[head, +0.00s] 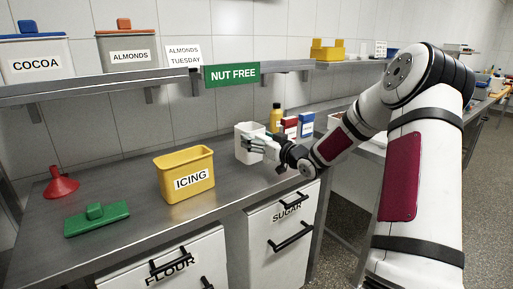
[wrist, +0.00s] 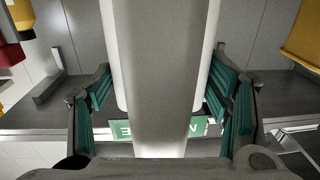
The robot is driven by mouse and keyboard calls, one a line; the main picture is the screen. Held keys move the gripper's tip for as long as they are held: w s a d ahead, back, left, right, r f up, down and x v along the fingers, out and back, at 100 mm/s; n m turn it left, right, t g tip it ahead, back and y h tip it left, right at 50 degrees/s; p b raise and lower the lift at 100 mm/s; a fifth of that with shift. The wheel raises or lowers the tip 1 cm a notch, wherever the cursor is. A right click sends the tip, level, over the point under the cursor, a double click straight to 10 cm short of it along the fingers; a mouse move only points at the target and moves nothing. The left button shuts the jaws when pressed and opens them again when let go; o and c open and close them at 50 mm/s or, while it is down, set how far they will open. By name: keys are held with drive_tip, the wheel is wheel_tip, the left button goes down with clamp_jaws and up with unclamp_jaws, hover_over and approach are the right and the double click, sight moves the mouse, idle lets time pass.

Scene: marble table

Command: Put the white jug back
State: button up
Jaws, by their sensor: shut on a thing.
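The white jug (head: 246,152) stands upright at the steel counter, right of the yellow icing tub. I cannot tell whether its base touches the counter. My gripper (head: 259,143) reaches it from the right and is shut on it. In the wrist view the jug (wrist: 160,60) fills the middle, between the green-padded fingers of my gripper (wrist: 165,98). The jug's far side and base are hidden in the wrist view.
The icing tub (head: 187,176), a green lid (head: 97,221) and a red funnel (head: 61,184) are on the counter to the left. A yellow bottle (head: 276,117) and small boxes stand behind my gripper. A shelf (head: 150,82) with a green NUT FREE sign (head: 231,74) runs above.

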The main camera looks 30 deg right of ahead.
sight(257, 160)
drive_tip(key=shift+w+d+f, duration=0.1)
drive_tip(key=shift+w+f, duration=0.15)
drive_tip(key=shift+f, duration=0.55)
drive_tip(key=shift+w+d+f, duration=0.1)
drive_tip(key=shift+w+f, duration=0.1)
drive_tip(key=shift+f, duration=0.6)
drive_tip(key=shift+f, duration=0.2)
drive_tip(key=o, duration=1.2)
drive_tip(key=shift+b, duration=0.4)
